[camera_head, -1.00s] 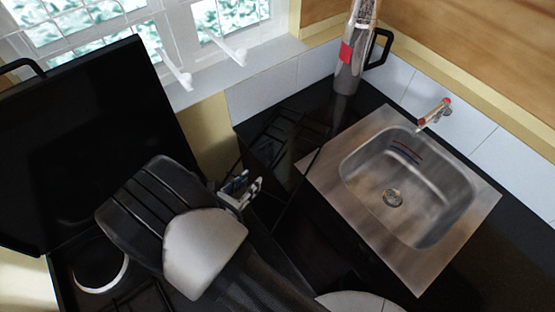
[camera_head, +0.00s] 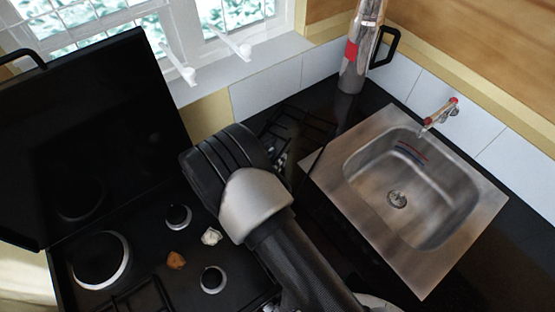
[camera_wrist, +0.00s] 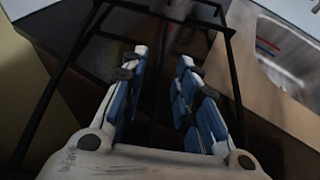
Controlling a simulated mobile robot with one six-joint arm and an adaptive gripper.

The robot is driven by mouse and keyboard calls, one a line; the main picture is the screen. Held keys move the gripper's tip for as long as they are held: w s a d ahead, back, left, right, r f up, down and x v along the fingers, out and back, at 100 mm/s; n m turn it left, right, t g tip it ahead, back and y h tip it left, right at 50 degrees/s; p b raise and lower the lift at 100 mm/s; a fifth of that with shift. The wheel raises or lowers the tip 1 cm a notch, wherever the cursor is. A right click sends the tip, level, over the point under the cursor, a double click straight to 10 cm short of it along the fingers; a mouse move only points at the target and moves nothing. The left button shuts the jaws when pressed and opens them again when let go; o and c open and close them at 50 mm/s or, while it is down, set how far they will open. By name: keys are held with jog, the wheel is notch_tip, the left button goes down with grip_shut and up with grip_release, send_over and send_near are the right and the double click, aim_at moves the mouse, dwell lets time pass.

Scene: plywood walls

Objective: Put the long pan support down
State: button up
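The long pan support is a black wire frame (camera_head: 292,126). In the head view it is over the dark counter between the hob and the sink, partly hidden by my arm. In the wrist view the support (camera_wrist: 232,75) spreads on both sides of my gripper (camera_wrist: 163,58), with a thin dark bar running between the blue-padded fingers. The fingers lean towards each other with a narrow gap at the tips. I cannot tell whether they press on the bar, or whether the support touches the counter. My arm hides most of the gripper in the head view.
The steel sink (camera_head: 415,195) with its tap (camera_head: 440,112) is on the right. A red and grey bottle-like object (camera_head: 356,55) stands at the back corner. The hob (camera_head: 140,255) with raised black lid (camera_head: 90,130) is on the left, with brown (camera_head: 176,260) and whitish (camera_head: 211,237) bits on it.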

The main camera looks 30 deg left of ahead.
grip_shut()
dwell(0.3)
dwell(0.4)
jog(key=shift+r, duration=0.1)
